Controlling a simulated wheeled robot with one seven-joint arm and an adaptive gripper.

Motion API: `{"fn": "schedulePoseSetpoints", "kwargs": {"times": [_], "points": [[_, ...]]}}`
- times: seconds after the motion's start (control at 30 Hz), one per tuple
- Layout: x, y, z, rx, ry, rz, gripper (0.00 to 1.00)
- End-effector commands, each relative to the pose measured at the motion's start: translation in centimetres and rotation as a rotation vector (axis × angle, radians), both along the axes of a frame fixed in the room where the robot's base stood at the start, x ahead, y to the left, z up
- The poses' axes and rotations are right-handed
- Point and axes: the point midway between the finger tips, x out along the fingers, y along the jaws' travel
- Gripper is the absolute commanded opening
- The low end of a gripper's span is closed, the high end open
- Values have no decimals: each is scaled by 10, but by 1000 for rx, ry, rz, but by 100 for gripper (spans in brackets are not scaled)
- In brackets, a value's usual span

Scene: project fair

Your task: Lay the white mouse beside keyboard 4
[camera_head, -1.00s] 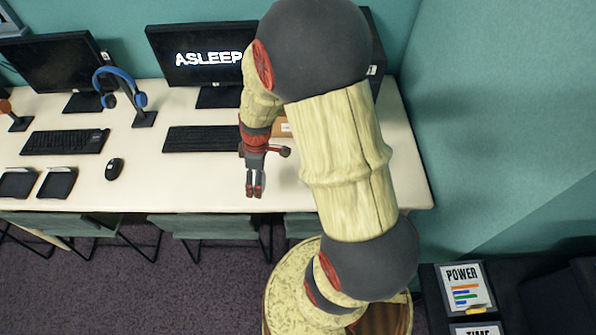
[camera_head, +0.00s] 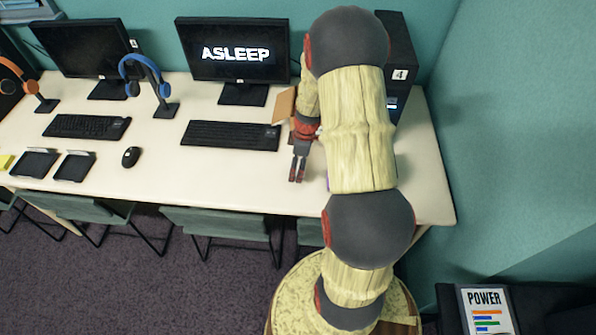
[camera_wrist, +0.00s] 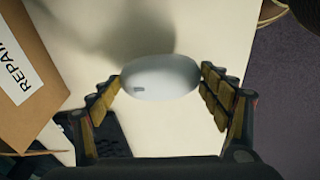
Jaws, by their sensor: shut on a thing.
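The white mouse (camera_wrist: 160,77) sits between the two fingers of my gripper (camera_head: 298,177) in the wrist view, with the pale table top below it. My gripper is shut on the mouse's sides. In the head view the gripper hangs over the table, just right of and in front of a black keyboard (camera_head: 230,135); the mouse cannot be made out there. That keyboard lies before the monitor reading ASLEEP (camera_head: 235,53). A computer tower marked 4 (camera_head: 399,75) stands to the right, partly behind my arm. A corner of a keyboard (camera_wrist: 112,135) shows at the lower left of the wrist view.
A cardboard box with a REPAIR label (camera_wrist: 38,55) stands close on the left in the wrist view. A black mouse (camera_head: 131,157), another keyboard (camera_head: 87,127) and a blue headset on a stand (camera_head: 165,109) are further left. Chairs (camera_head: 222,225) line the table's front edge.

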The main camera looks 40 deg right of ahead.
Motion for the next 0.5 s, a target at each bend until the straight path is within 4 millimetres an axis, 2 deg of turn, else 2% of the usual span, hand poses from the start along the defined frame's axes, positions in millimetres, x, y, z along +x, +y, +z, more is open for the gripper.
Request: {"fn": "schedulePoseSetpoints", "kwargs": {"times": [0.1,0.2,0.5], "points": [[-1,0,-23,2,3,1,52],[0,0,-32,1,2,1,52],[0,0,-32,0,0,0,52]]}}
